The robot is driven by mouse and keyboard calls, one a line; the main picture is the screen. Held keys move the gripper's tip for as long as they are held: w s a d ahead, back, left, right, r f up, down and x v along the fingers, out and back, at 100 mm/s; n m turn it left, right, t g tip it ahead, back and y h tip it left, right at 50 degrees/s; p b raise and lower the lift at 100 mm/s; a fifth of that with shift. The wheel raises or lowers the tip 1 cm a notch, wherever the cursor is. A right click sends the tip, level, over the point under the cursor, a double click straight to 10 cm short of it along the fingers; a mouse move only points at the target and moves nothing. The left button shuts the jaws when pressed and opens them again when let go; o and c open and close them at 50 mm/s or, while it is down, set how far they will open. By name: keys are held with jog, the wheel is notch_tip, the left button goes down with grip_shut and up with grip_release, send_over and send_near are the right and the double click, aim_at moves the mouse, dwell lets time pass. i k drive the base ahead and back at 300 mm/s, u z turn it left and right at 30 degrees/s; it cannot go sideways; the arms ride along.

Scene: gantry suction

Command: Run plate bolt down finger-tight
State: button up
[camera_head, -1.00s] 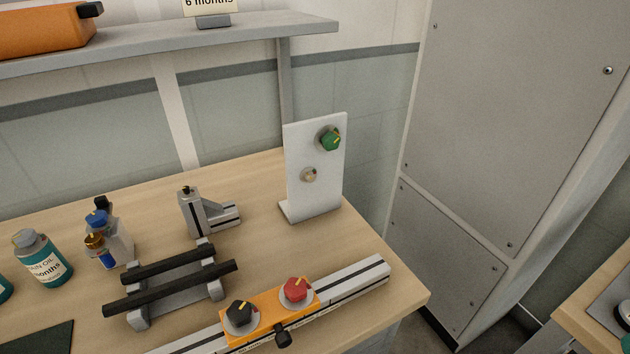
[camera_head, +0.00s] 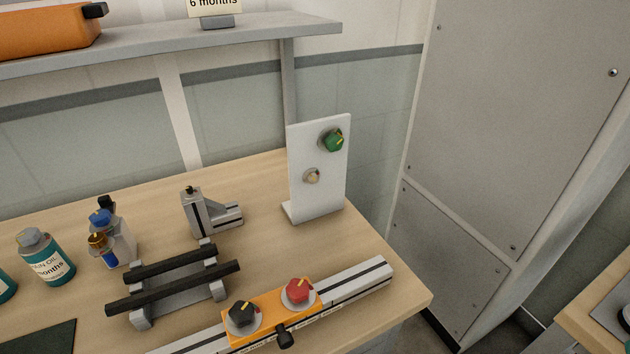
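An orange plate (camera_head: 270,314) sits across the aluminium rail (camera_head: 358,281) at the front of the bench. It carries a black knob-like bolt head (camera_head: 242,313) at left and a red one (camera_head: 298,289) at right, each on a round grey washer and with a yellow mark. A small black knob (camera_head: 285,340) sticks out of the plate's front edge. A white upright plate (camera_head: 326,190) behind holds a green knob-like head (camera_head: 333,141) above a beige round part (camera_head: 311,176). I cannot tell which one is the plate bolt, nor how deep any is seated. My gripper is out of view.
A rack with two black bars (camera_head: 170,278) and a small aluminium bracket (camera_head: 205,214) stand left of the white plate. Bottles (camera_head: 46,258) and a blue-topped fixture (camera_head: 108,236) are further left. A shelf (camera_head: 190,40) overhangs the back. A grey cabinet (camera_head: 510,130) stands at right.

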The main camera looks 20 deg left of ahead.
aim_at(313, 178)
jog(key=z, duration=1.75)
jog(key=k, duration=0.9)
jog(key=u, duration=1.9)
